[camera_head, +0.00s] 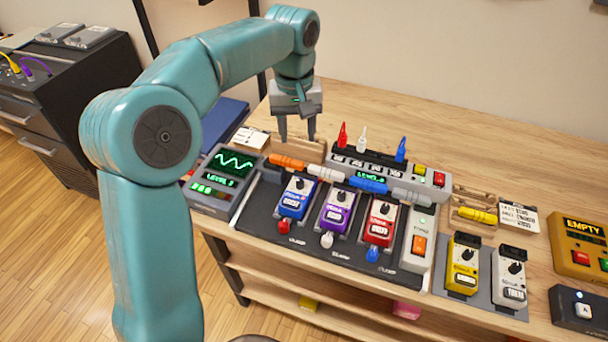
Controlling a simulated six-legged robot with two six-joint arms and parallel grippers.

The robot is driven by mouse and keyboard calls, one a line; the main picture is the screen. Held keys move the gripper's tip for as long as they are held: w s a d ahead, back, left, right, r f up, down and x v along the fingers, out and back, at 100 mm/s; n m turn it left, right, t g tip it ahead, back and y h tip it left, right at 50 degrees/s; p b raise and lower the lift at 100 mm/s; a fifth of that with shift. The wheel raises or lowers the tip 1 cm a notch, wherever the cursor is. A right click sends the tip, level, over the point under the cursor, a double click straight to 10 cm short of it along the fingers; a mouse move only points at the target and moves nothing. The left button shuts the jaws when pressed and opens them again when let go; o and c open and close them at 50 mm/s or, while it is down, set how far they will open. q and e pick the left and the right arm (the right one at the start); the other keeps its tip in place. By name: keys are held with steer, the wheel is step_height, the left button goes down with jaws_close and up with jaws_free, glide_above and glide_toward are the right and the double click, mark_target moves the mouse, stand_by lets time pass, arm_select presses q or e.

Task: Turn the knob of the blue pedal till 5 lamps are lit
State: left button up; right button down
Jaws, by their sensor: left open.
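The blue pedal (294,200) stands at the left of a row on a dark board, with a black knob (299,183) on its top and a red plug at its front. A purple pedal (337,210) and a red pedal (380,223) stand to its right. My left gripper (297,139) is open, points down and is empty, behind and above the blue pedal, apart from it. A green-lit meter box (224,180) at the left shows a wave and a level readout; its lit lamps are too small to count surely. My right gripper is not in view.
Orange, white, blue and grey plugs (325,173) lie in a row just behind the pedals. A grey box (372,172) with upright red, white and blue plugs stands behind. Yellow and white pedals (462,265) stand right. The back right tabletop is clear.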

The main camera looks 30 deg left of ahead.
mark_target(300, 181)
arm_select(q)
steer(key=f, duration=0.7)
steer(key=f+b, duration=0.1)
steer(key=f, duration=0.6)
steer(key=shift+w+d+f, duration=0.1)
steer(key=shift+w+f, duration=0.1)
steer(key=shift+f, duration=0.2)
steer(key=shift+s+f, duration=0.1)
steer(key=shift+s, duration=0.05)
jaws_close()
